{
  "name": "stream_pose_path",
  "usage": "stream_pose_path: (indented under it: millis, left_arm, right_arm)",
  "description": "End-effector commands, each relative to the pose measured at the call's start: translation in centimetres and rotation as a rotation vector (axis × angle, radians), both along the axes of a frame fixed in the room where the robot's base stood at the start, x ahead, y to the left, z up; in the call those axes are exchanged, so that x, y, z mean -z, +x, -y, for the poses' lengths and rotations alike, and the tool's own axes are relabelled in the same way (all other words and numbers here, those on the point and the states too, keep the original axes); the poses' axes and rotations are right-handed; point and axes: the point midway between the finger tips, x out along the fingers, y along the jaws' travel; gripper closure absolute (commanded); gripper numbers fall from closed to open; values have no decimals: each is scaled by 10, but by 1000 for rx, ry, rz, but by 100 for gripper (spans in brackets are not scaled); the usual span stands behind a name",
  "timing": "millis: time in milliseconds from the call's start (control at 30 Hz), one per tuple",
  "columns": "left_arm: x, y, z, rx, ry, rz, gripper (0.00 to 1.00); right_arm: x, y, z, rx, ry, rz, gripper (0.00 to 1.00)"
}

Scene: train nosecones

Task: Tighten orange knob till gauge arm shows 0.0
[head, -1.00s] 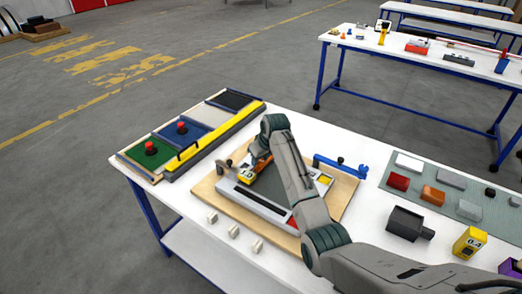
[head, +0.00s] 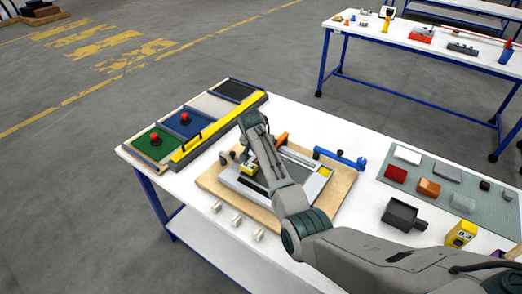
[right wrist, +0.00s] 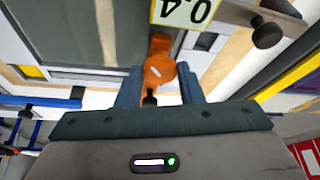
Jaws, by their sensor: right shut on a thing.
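The orange knob (right wrist: 158,70) is between the two fingers of my right gripper (right wrist: 160,92) in the right wrist view. The gripper is shut on it. An orange piece also shows past my right arm in the head view (head: 281,140); I cannot tell if it is the gauge arm. The block also shows beside my gripper in the head view (head: 250,169). My left gripper is not in view.
The fixture sits on a wooden board (head: 222,187). A yellow bar (head: 218,130) and red-buttoned panels lie left of it. Several white blocks lie in front. A dark box (head: 402,215) and another yellow block (head: 461,233) stand right.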

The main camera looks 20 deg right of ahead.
Motion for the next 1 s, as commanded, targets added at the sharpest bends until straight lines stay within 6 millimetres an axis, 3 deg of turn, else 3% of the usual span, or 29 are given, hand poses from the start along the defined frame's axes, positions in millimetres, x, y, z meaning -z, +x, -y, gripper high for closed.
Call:
stream_pose_path:
  millis: [600,1000]
  left_arm:
    - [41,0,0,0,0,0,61]
    - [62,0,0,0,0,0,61]
  right_arm:
    - [3,5,-3,566,-1,3,89]
    - [1,6,-3,789,0,2,89]
